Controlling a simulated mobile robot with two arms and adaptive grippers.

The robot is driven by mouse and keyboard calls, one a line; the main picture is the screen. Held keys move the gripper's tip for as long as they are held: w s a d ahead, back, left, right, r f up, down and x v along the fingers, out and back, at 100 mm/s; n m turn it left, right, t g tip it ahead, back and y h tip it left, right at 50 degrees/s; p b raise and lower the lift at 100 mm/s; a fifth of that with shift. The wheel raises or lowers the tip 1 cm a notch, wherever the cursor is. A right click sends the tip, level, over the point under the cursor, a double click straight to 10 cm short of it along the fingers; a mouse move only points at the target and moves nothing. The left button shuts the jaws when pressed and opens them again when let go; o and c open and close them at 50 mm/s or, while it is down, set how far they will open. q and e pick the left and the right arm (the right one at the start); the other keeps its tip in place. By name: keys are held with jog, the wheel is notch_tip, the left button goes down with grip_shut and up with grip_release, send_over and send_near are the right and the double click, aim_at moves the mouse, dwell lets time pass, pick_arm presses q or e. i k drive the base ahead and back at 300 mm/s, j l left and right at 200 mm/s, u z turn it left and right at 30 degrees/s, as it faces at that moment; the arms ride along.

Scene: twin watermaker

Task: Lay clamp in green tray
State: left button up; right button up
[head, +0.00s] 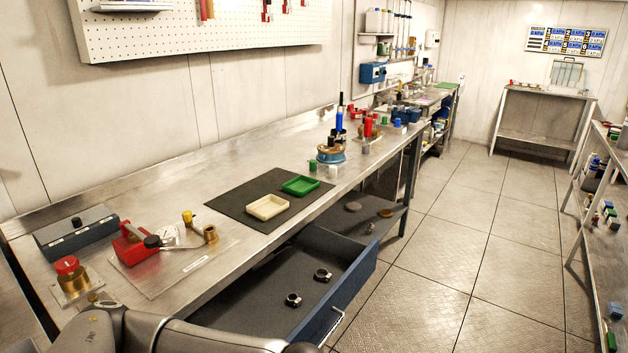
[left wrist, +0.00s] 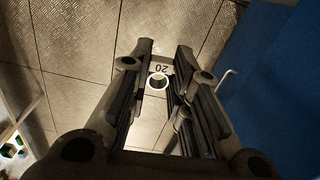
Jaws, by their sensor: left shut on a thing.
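The green tray (head: 300,186) lies empty on a dark mat on the steel bench, beside a cream tray (head: 267,207). My left gripper (left wrist: 159,75) is shut on a small clamp (left wrist: 161,69), a dark piece marked 20 with a ring, held between the fingertips. In the left wrist view the floor shows behind it. In the head view only my left arm shows at the bottom edge; its fingers and the held clamp are out of that picture. Two dark ring clamps (head: 293,299) (head: 322,275) lie in the open drawer. My right gripper is not in view.
The blue drawer (head: 350,283) stands open below the bench; its side is close by in the left wrist view (left wrist: 275,85). A red-handled valve plate (head: 180,262) is left of the mat (head: 232,199). A reel and bottles stand beyond the trays. The aisle floor is clear.

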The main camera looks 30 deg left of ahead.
aim_at(301, 187)
jog(key=i+l, duration=0.1)
jog(key=i, duration=2.55)
jog(key=i+l+u, duration=0.1)
jog(key=i+u, duration=0.3)
jog(key=i+l+u, duration=0.2)
jog(key=u, duration=0.2)
jog(key=i+u, duration=0.1)
jog(key=u, duration=1.35)
